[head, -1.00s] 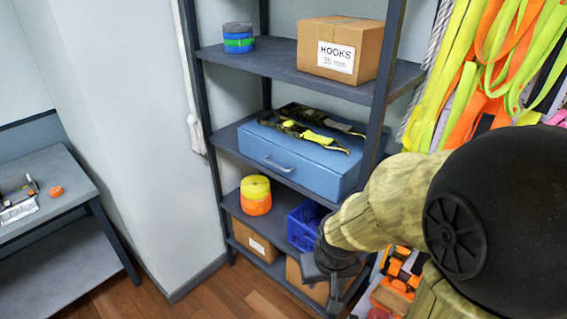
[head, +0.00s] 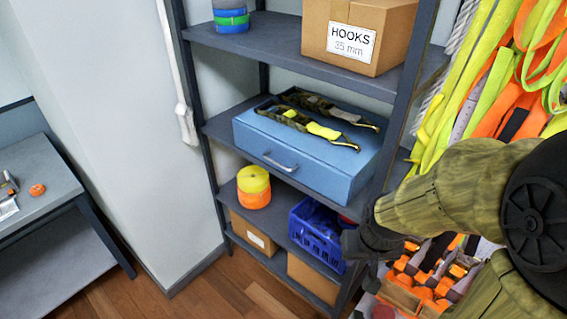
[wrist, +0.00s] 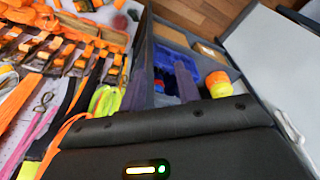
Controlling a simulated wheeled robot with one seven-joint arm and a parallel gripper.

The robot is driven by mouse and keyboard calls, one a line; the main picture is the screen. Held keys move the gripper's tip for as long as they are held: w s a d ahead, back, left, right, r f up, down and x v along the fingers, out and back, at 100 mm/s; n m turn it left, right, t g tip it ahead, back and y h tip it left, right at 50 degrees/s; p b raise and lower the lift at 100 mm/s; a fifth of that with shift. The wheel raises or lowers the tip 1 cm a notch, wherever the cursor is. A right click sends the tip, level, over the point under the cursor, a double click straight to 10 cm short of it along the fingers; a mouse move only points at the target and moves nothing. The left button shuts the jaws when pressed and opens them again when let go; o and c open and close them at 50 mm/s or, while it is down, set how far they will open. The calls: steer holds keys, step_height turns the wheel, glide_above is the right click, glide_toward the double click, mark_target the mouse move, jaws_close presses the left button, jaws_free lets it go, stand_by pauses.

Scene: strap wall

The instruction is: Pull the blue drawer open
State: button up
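The blue drawer (head: 300,150) sits on the middle shelf of a dark grey rack. It is a blue box with a pale bar handle (head: 280,162) on its front, and it looks shut. Camouflage and yellow straps (head: 315,123) lie on its top. My arm comes in from the right, and its dark end (head: 372,240) is right of and lower than the drawer, apart from the handle. The gripper fingers cannot be made out in the head view.
A HOOKS carton (head: 358,32) stands on the shelf above. Yellow and orange rolls (head: 254,188) and a blue crate (head: 315,235) stand on the shelf below. Straps (head: 490,80) hang at right. A table (head: 40,185) stands at left. The floor before the rack (head: 215,290) is clear.

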steer(key=w+a+f+m+t+y+b, duration=0.15)
steer(key=w+f+m+t+b, duration=0.35)
steer(key=w, duration=0.9)
steer(key=w+a+f+m+t+y+b, duration=0.2)
steer(key=w+a+m+t+y+b, duration=0.3)
steer(key=w+a+t+y, duration=0.2)
steer(key=a+t+y, duration=0.1)
steer(key=a, duration=0.1)
steer(key=shift+a+f+t, duration=0.2)
steer(key=shift+a+t, duration=0.1)
steer(key=shift+a, duration=0.05)
steer(key=shift+w, duration=0.15)
steer(key=p+x, duration=0.6)
steer(key=x, duration=1.1)
steer(key=shift+w, duration=0.2)
